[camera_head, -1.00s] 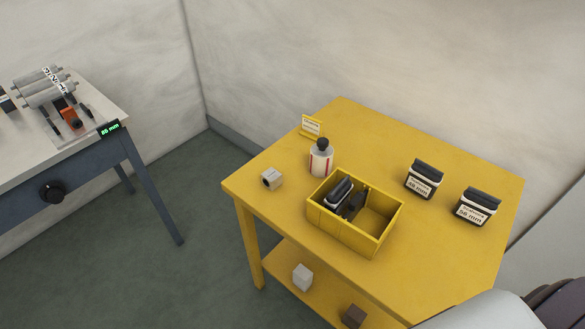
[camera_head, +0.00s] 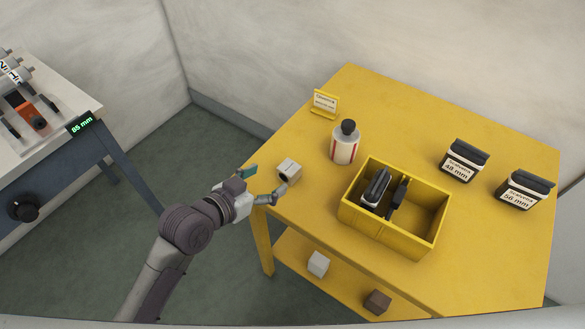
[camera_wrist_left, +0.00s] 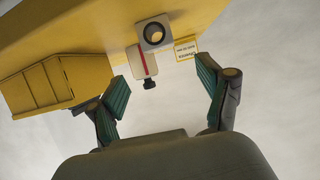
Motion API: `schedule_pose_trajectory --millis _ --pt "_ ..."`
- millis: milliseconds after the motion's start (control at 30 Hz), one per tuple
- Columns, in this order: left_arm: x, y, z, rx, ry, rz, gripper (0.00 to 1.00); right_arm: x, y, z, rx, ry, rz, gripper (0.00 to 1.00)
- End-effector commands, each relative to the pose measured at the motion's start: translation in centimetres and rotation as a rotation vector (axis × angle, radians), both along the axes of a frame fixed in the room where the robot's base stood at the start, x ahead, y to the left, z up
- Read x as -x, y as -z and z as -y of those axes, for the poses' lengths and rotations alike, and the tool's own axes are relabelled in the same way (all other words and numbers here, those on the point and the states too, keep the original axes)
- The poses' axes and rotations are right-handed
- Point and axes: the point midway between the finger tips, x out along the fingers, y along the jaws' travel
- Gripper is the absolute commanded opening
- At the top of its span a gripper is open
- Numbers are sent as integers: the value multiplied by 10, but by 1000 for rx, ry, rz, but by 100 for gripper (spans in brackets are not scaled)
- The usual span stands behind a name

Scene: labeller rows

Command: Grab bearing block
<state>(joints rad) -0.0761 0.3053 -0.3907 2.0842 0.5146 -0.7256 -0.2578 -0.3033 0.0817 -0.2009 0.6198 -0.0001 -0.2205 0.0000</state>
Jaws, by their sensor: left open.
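The bearing block (camera_head: 289,171), a small pale block with a round bore, sits on the yellow table (camera_head: 310,215) near its left corner. It also shows in the left wrist view (camera_wrist_left: 155,33), bore facing the camera, beyond the fingertips and roughly between them. My left gripper (camera_head: 265,182) is open and empty at the table's left edge, just short of the block. Its teal-padded fingers stand wide apart in the left wrist view (camera_wrist_left: 162,84). I cannot tell from the head view whether a finger touches the block. My right gripper is not in view.
A white bottle with a dark cap (camera_head: 345,142) and a small sign (camera_head: 325,103) stand behind the block. A yellow divided box (camera_head: 395,237) holding dark items stands to its right. Two labelled holders (camera_head: 464,160) (camera_head: 525,188) are farther right. A grey bench (camera_head: 60,150) stands at left.

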Motion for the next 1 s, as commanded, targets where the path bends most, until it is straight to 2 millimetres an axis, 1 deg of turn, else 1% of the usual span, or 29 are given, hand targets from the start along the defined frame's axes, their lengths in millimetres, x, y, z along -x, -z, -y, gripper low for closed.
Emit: schedule_pose_trajectory --millis 33,167,433,600,700,800,1000 --pt "-8 3 7 3 -1 0 78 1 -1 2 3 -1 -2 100" --pt "-24 12 18 1 -2 1 78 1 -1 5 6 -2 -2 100" --pt "-37 22 31 0 -1 0 78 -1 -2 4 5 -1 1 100" --pt "-53 37 46 2 -2 0 78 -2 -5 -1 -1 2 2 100" --pt "-62 41 53 2 -2 0 78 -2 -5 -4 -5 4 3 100" --pt "-65 44 55 0 -1 0 78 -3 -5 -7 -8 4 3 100" --pt "-66 44 55 -1 -1 1 78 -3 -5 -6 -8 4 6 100"
